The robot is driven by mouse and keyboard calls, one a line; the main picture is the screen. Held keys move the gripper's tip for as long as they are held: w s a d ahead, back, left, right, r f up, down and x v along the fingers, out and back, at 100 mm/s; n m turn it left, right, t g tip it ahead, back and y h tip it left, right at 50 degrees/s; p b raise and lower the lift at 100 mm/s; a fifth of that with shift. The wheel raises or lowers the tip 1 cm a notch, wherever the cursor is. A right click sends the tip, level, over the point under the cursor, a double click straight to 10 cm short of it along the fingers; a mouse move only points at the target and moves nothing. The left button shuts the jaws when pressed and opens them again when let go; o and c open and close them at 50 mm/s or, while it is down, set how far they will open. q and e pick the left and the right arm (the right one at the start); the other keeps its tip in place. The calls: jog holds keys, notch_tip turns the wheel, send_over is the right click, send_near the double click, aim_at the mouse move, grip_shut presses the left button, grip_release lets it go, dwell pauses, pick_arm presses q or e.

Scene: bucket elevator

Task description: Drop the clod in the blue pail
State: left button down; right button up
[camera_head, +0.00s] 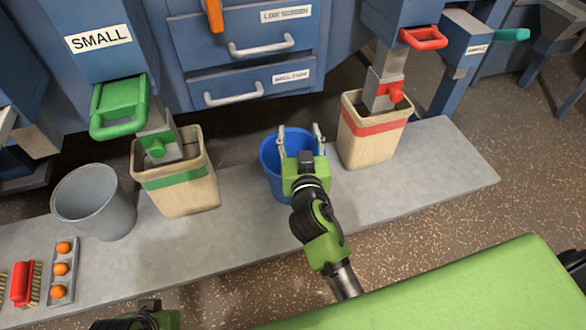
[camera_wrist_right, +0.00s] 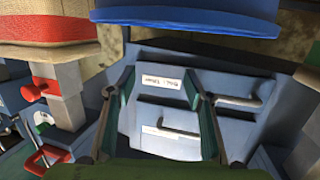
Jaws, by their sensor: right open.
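The blue pail (camera_head: 270,160) stands on the grey slab between two beige bins. Its blue wall also shows at the top of the right wrist view (camera_wrist_right: 185,22). My right gripper (camera_head: 299,132) is over the pail in the head view, partly covering it. Its two fingers are spread apart, and nothing shows between them; they also show in the right wrist view (camera_wrist_right: 163,85). I cannot make out a clod in either view, and the pail's inside is mostly hidden. Part of my left arm (camera_head: 140,318) shows at the bottom edge; its fingers cannot be made out.
A green-striped bin (camera_head: 185,192) and a grey bucket (camera_head: 95,205) stand left of the pail. A red-striped bin (camera_head: 368,140) stands right. A tray (camera_head: 63,275) with orange balls and a red brush (camera_head: 24,284) lie far left. Blue drawers (camera_head: 250,85) stand behind.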

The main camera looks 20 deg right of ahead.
notch_tip(320, 180, up, 5)
jog(key=shift+r, duration=0.1)
dwell(0.6)
